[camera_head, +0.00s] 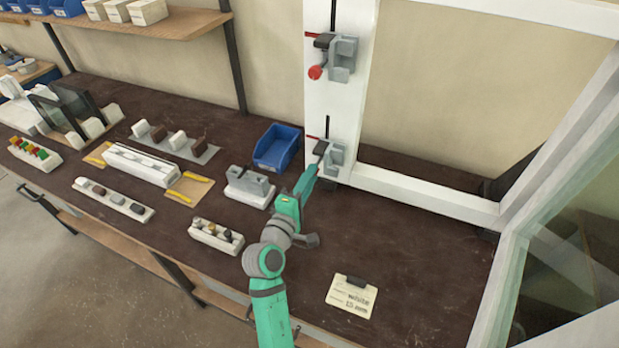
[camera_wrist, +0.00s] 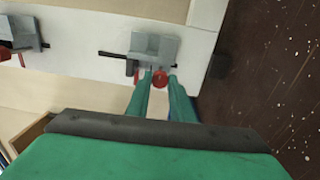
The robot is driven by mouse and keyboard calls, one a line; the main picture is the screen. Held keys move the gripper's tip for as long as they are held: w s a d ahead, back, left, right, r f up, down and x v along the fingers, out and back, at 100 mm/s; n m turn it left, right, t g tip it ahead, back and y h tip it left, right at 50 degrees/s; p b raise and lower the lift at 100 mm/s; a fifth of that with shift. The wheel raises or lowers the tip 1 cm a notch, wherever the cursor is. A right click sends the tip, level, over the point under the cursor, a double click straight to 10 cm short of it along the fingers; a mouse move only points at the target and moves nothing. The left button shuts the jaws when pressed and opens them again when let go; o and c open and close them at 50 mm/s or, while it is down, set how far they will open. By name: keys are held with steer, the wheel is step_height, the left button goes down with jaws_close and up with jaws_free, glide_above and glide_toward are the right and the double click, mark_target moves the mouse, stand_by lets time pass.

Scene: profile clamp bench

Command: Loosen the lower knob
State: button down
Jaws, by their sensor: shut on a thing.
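The lower clamp (camera_head: 337,154) is a grey block on the white upright profile, with a black piece (camera_head: 320,147) at its left. It also shows in the wrist view (camera_wrist: 154,46). Its red lower knob (camera_wrist: 159,77) sits between the fingertips of my gripper (camera_wrist: 160,80), which is shut on it. In the head view my gripper (camera_head: 308,174) reaches up to the clamp from below and hides the knob. The upper clamp (camera_head: 343,58) has its own red knob (camera_head: 315,72), which stands free.
The white frame's lower rail (camera_head: 425,198) runs right from the upright. A blue bin (camera_head: 277,147) and a grey block on a white base (camera_head: 249,187) stand left of my gripper. A label card (camera_head: 351,296) lies at the front. The dark bench around the card is clear.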

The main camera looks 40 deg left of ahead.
steer(key=shift+a+n, duration=0.1)
steer(key=shift+n, duration=0.4)
steer(key=c, duration=1.6)
jaws_free()
steer(key=shift+o, duration=0.2)
steer(key=v, duration=1.1)
steer(key=shift+r, duration=0.1)
